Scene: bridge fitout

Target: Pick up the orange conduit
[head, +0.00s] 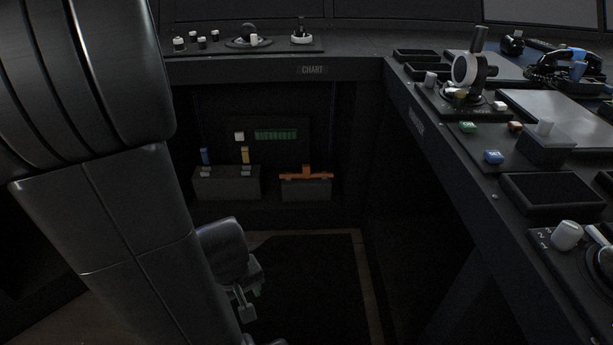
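The orange conduit (296,176) lies across the top of a dark grey box (306,190) in the recess under the console marked CHART. It is a thin horizontal bar with a short upright stub near its middle. My arm fills the left of the view. My gripper (247,304) hangs low near the bottom centre, below and left of the conduit and well apart from it. It is partly hidden by my arm and dark, so I cannot tell whether its fingers are open or shut.
Another grey box (226,188) with blue and yellow parts stands left of the conduit's box. A green strip (276,134) is on the recess wall above. The right console (455,150) juts forward with levers and buttons. A dark mat (315,290) covers the clear floor.

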